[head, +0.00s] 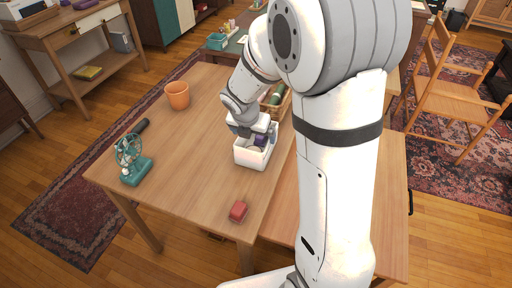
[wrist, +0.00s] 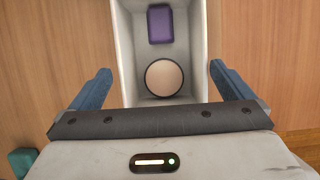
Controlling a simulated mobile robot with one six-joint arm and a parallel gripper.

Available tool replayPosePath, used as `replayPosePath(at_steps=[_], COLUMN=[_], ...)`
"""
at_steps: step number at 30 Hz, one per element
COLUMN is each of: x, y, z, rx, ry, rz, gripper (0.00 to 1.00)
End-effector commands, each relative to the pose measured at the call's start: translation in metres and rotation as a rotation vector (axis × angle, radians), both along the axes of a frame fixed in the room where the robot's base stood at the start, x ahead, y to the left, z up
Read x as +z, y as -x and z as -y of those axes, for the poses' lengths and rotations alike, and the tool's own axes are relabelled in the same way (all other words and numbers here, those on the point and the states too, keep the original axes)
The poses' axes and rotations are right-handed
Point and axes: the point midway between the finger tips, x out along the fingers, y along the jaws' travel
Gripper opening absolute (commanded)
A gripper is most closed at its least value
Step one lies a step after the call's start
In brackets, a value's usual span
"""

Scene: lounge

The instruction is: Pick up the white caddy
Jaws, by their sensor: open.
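The white caddy (head: 249,160) is an open box standing upright on the wooden table, near the table's right edge in the head view. In the wrist view the caddy (wrist: 123,60) lies at the top middle, with a purple block (wrist: 160,24) and a round beige-topped item (wrist: 164,77) inside. My gripper (wrist: 163,88) is open. Its two blue fingers stand apart to the left and right of the caddy's near end, with a gap on each side. In the head view my gripper (head: 258,131) is at the caddy, and my arm hides part of it.
A wicker basket (head: 284,103) with a green item is just behind the caddy.

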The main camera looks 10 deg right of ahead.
Motion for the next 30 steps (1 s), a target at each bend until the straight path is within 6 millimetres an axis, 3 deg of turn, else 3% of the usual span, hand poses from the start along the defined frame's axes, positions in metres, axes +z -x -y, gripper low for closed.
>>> replayPosePath(at_steps=[1, 11, 18, 26, 30], x=[-0.009, -0.029, -0.061, -0.062, -0.062], y=[-0.002, -0.011, -0.024, -0.025, -0.025], z=[0.002, 0.009, 0.019, 0.020, 0.019], rx=[0.000, -0.002, -0.001, -0.001, 0.000], ry=[0.000, 0.000, 0.000, -0.001, -0.001], rz=[-0.001, -0.001, -0.001, 0.001, 0.001], gripper=[1.00, 1.00, 1.00, 1.00, 0.89])
